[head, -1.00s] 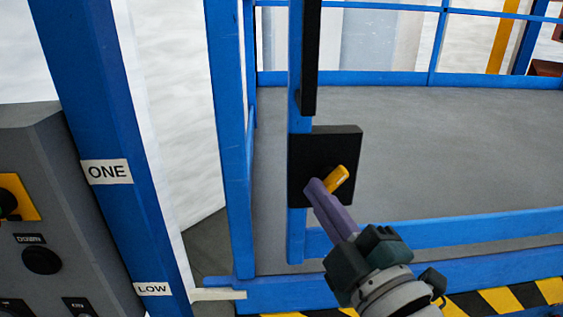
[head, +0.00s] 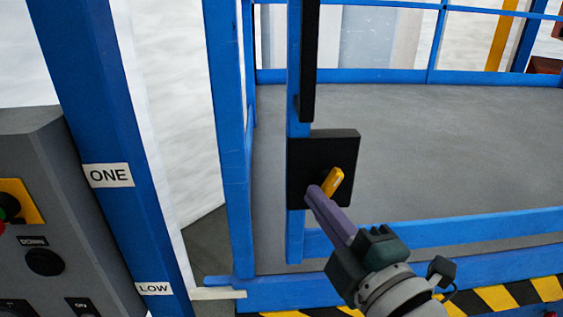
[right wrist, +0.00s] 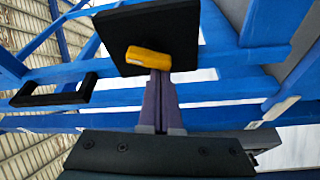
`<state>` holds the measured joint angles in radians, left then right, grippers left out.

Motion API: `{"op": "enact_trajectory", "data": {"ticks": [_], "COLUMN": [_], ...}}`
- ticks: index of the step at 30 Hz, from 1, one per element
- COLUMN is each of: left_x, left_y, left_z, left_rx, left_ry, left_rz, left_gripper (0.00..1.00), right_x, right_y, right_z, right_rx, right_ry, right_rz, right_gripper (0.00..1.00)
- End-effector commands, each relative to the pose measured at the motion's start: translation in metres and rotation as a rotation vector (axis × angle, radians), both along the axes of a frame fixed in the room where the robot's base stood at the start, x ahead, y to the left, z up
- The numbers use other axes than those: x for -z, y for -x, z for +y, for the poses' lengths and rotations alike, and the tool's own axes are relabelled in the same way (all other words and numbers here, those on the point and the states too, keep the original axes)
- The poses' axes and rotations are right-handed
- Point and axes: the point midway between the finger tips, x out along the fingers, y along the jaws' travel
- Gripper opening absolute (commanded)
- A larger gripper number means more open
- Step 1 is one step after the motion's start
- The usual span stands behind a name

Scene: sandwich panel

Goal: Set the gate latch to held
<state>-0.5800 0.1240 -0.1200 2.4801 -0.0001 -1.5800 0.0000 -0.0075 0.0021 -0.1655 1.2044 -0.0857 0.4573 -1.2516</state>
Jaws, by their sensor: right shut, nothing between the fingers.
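The gate latch is a yellow lever (head: 333,182) on a black square plate (head: 345,147) fixed to the blue gate. In the head view the lever tilts up and to the right. My right gripper (head: 313,193) is shut and empty, its purple fingertips beside the lever's lower left side. In the right wrist view the fingertips (right wrist: 160,75) are together just below the yellow lever (right wrist: 147,59), in front of the black plate (right wrist: 190,40). They look to be touching or very close to it; I cannot tell which. My left gripper is not in view.
A grey control panel (head: 85,225) with buttons stands at the left beside a blue post (head: 85,90) labelled ONE and LOW. A black vertical bar (head: 308,60) is above the plate. Blue rails (head: 430,230) and yellow-black striping (head: 495,298) run along the bottom right.

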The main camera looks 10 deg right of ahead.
Motion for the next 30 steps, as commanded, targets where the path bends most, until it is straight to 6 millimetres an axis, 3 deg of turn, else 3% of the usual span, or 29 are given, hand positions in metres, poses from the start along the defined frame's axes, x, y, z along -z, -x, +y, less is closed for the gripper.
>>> {"op": "enact_trajectory", "data": {"ticks": [30], "left_x": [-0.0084], "left_y": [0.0], "left_z": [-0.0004], "left_rx": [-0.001], "left_ry": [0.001], "left_rz": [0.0], "left_gripper": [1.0], "right_x": [0.0026], "right_y": [0.0002], "right_z": [-0.0019], "right_rx": [0.001], "right_ry": [0.166], "right_rz": [0.021], "right_gripper": [0.0]}}
